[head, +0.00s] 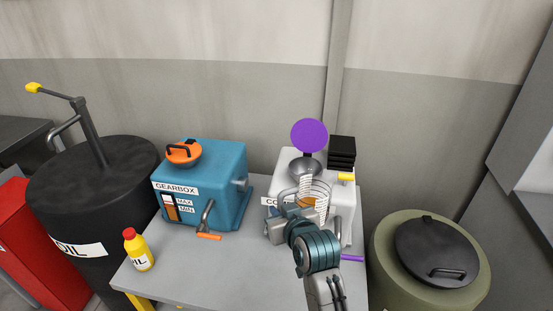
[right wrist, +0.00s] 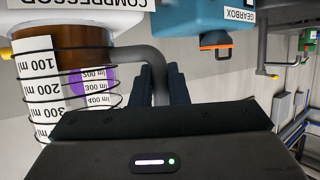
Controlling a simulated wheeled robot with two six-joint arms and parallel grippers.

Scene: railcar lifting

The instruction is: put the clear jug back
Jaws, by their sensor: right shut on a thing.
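The clear jug (head: 320,190) has black rings and white millilitre scales, and brown liquid shows in its bottom part. It is in front of the white compressor (head: 342,222) and looks about upright. In the right wrist view the jug (right wrist: 70,85) is at the left, upside down in the picture, with its grey handle (right wrist: 140,54) running between the fingers. My right gripper (head: 291,212) is shut on this handle; its fingers also show in the right wrist view (right wrist: 160,85). Whether the jug touches the bench is hidden. My left gripper is not in view.
The bench (head: 240,270) is bare at front centre. A blue gearbox (head: 225,185) with an orange cap and a yellow oil bottle (head: 139,250) stand left. Drums flank the bench: black (head: 95,200), olive (head: 400,275).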

